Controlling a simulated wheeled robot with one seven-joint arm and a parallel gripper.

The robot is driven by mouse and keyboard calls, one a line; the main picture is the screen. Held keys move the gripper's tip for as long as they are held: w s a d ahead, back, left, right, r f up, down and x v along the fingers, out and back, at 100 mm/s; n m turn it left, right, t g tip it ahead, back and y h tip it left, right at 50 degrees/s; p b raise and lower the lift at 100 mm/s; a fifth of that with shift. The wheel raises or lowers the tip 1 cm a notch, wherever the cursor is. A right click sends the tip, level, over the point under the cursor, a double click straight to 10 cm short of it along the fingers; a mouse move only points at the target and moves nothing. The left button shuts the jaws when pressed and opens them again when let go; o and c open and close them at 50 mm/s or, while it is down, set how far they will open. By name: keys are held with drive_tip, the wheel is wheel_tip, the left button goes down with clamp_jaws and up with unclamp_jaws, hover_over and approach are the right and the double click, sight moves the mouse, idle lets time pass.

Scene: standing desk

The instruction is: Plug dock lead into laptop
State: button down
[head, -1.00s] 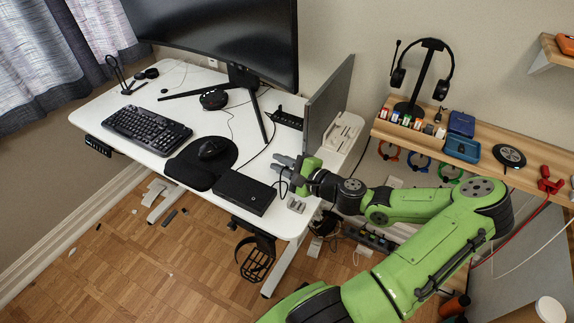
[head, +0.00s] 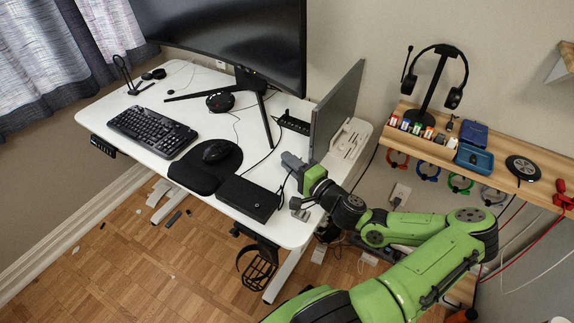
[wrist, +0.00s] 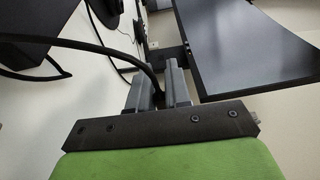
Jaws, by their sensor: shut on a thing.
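A grey, thin panel that looks like the laptop's screen (head: 338,108) stands at the desk's right side. It fills the upper right of the wrist view (wrist: 245,40). My gripper (head: 288,160) is over the desk's right part, in front of this panel and right of a flat black box (head: 248,198). In the wrist view the grey fingers (wrist: 163,78) are close together with a black lead (wrist: 125,58) running in between them from the upper left. The plug end is hidden by the fingers. I cannot make out the laptop's port.
A large curved monitor (head: 235,35), keyboard (head: 152,131) and mouse on a pad (head: 205,176) occupy the white desk (head: 185,105). A small grey block (head: 299,208) sits at the near right edge. A wooden shelf (head: 503,165) with a headset stand is at the right.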

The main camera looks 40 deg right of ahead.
drive_tip(key=shift+w+d+p, duration=0.2)
drive_tip(key=shift+w+d, duration=0.15)
drive_tip(key=shift+d, duration=0.6)
drive_tip(key=shift+w+d+p, duration=0.15)
drive_tip(key=shift+w+d, duration=0.15)
drive_tip(key=shift+d, duration=0.6)
drive_tip(key=shift+d, duration=0.15)
drive_tip(key=shift+w+d, duration=0.15)
drive_tip(key=shift+d, duration=0.15)
drive_tip(key=shift+w+d, duration=0.2)
drive_tip(key=shift+d, duration=0.3)
drive_tip(key=c, duration=1)
unclamp_jaws()
drive_tip(key=s+p, duration=0.2)
drive_tip(key=s, duration=1.3)
drive_tip(key=shift+s+d, duration=0.25)
drive_tip(key=shift+s, duration=0.15)
